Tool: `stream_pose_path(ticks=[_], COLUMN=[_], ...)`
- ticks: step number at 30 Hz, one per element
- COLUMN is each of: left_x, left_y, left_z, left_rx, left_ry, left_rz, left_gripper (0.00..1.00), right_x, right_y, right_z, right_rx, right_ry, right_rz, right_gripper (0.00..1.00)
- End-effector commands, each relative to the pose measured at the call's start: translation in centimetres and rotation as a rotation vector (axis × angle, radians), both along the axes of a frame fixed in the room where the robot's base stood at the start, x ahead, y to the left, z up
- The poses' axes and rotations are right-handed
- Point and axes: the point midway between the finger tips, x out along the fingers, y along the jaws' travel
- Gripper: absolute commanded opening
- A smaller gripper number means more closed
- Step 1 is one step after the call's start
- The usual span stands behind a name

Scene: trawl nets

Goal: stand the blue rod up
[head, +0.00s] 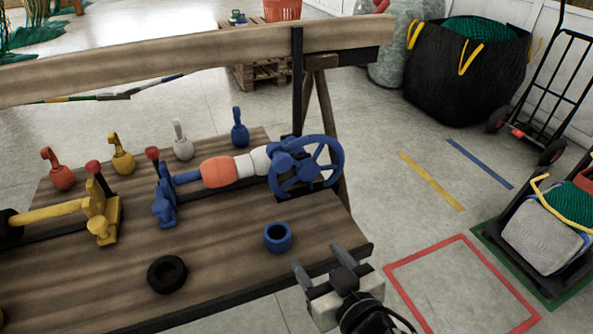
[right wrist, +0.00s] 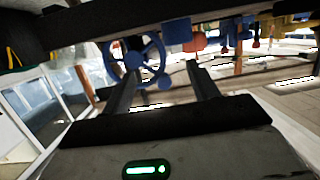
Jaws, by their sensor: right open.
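A blue rod (head: 188,177) lies roughly level along a rail on the wooden bench. It runs from a blue bracket (head: 165,205) with a red-tipped lever (head: 153,163) to an orange float (head: 217,171), a white float and a blue handwheel (head: 305,168). I cannot tell whether the rod or the lever is the one meant. My right gripper (head: 320,263) is open and empty at the bench's front right edge, in front of the handwheel and apart from it. The handwheel also shows between the fingers in the right wrist view (right wrist: 158,82). My left gripper is out of view.
A blue ring (head: 278,237) and a black ring (head: 167,274) lie on the bench (head: 225,255). A yellow rod (head: 50,214) with its bracket is at left. Several hooked weights stand at the back. A thick beam (head: 200,60) crosses behind. Floor at right is mostly clear.

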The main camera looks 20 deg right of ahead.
Motion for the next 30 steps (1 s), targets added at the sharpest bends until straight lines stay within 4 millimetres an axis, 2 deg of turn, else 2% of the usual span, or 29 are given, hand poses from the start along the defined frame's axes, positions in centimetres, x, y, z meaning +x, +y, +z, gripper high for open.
stream_pose_path(ticks=[3, 6, 9, 14, 30], left_x=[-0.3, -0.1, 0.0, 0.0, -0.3], left_y=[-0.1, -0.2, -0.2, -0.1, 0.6], left_z=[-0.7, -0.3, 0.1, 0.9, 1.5], left_rx=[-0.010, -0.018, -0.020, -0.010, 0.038], left_ry=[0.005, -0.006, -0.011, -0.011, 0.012], left_rz=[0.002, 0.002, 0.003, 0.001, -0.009], left_gripper=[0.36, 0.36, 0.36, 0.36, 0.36], right_x=[0.9, 1.1, 1.4, 3.2, 14.3], right_y=[-0.3, -0.4, -0.3, -0.3, 0.0], right_z=[3.9, 6.1, 7.1, 7.5, 7.4], right_rx=[0.018, 0.030, 0.035, 0.034, 0.032], right_ry=[-0.146, -0.220, -0.253, -0.259, -0.255], right_rz=[-0.034, -0.044, -0.047, -0.046, -0.048], right_gripper=[0.60, 0.60, 0.60, 0.60, 0.60])
